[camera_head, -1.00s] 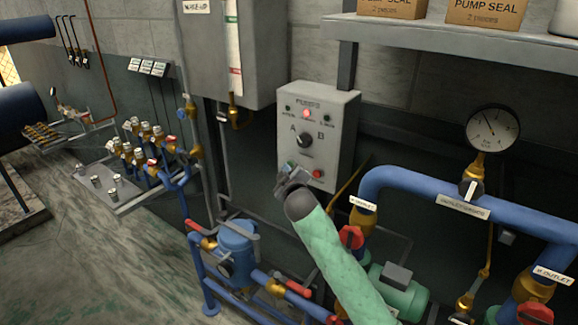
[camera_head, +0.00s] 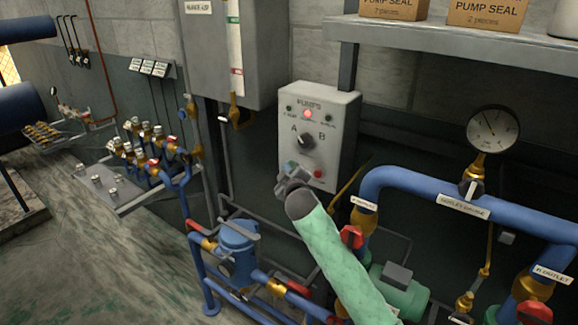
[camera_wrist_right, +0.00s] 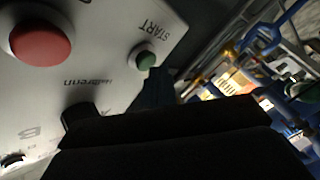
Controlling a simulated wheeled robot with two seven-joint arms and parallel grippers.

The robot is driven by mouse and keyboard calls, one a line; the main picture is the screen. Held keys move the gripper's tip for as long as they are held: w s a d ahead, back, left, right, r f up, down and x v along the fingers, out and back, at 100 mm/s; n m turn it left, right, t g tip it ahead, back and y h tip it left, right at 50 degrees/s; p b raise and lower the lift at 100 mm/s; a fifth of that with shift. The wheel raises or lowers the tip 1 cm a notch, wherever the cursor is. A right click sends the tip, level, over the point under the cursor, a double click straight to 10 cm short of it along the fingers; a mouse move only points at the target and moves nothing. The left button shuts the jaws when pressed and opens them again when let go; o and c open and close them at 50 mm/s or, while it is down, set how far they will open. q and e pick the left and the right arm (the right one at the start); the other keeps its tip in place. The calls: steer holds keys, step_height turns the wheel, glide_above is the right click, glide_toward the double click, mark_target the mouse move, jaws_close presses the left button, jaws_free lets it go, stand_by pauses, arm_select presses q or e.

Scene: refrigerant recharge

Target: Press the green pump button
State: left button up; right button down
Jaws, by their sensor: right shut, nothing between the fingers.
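The grey pump panel (camera_head: 342,150) hangs on the wall in the head view, with an A/B selector knob (camera_head: 305,140) and a red button (camera_head: 318,174). The green button (camera_wrist_right: 146,60), marked START, shows in the right wrist view. In the head view my right gripper mostly covers its place. My right gripper (camera_head: 289,171) is shut and empty at the panel's lower left. In the wrist view its dark fingertips (camera_wrist_right: 157,78) are right beside the green button; I cannot tell if they touch. My left gripper is out of view.
A red lamp (camera_head: 308,114) glows at the panel's top. Below stand a blue filter body (camera_head: 238,240), a green motor (camera_head: 402,294) and blue pipes (camera_head: 400,175) with red-handled valves. A grey cabinet (camera_head: 228,60) hangs at the upper left and a shelf (camera_head: 450,42) at the upper right.

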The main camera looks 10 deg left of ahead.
steer(key=shift+w+d+r, duration=0.25)
steer(key=shift+w+d, duration=0.05)
steer(key=shift+d, duration=0.1)
steer(key=shift+s+f, duration=0.2)
steer(key=shift+f, duration=0.15)
steer(key=shift+s+d, duration=0.1)
steer(key=shift+s, duration=0.1)
steer(key=s, duration=0.1)
steer(key=s+a, duration=0.1)
steer(key=s, duration=0.1)
steer(key=s+a+p, duration=0.1)
steer(key=shift+s, duration=0.35)
steer(key=shift+f, duration=0.15)
stand_by(0.5)
